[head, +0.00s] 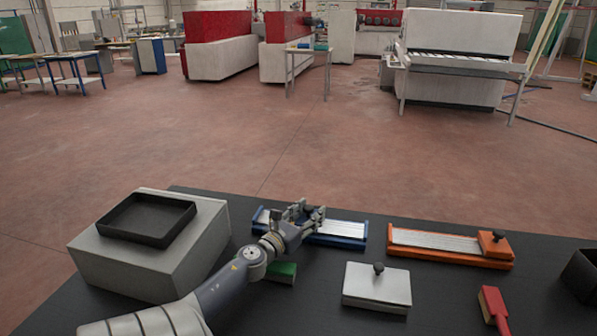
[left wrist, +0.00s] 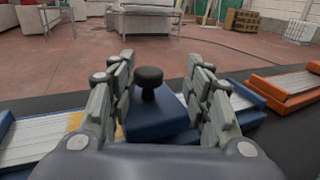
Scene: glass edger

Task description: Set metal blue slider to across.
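The blue slider rail (head: 345,239) has a blue frame and a pale metal track, and lies at the table's far edge in the head view. Its blue slider block (left wrist: 157,120) with a black knob (left wrist: 149,82) shows in the left wrist view, with pale track on both sides. My left gripper (head: 305,211) is over the rail and hides most of the block in the head view. In the left wrist view the gripper's fingers (left wrist: 160,64) are apart, one on each side of the block and knob. I cannot tell whether they touch the block. My right gripper is not in view.
An orange slider rail (head: 425,252) lies to the right. A pale lidded box (head: 376,287), a green block (head: 282,272) and a red tool (head: 493,303) are nearer. A grey box (head: 150,268) with a black tray (head: 147,232) stands left; a dark bin (head: 582,275) stands right.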

